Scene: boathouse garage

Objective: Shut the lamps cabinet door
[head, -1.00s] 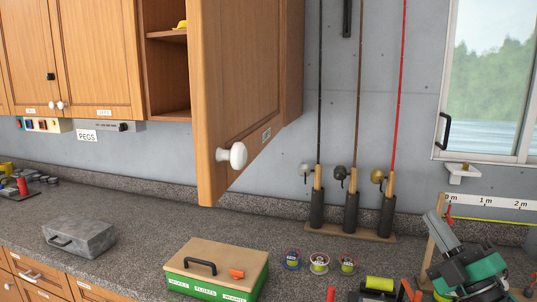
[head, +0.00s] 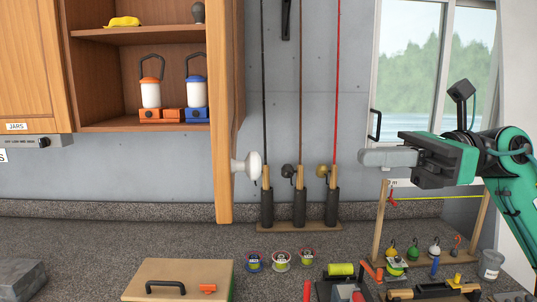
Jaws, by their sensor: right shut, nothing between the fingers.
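The lamps cabinet (head: 145,128) is open at the upper left, with an orange lantern (head: 150,94) and a blue lantern (head: 196,92) on its lower shelf. Its wooden door (head: 223,120) stands swung out towards me, seen nearly edge-on. The door's round white knob (head: 248,165) sticks out on its right side. My right gripper (head: 368,158) is shut and empty, pointing left, to the right of the knob and apart from it in the picture. My left gripper is not in view.
Several fishing rods stand in a wooden rack (head: 330,227) against the wall, behind the space between knob and gripper. A wooden-lidded box (head: 178,280), small tubs and tools sit on the counter (head: 85,240) below. A window (head: 430,75) is at right.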

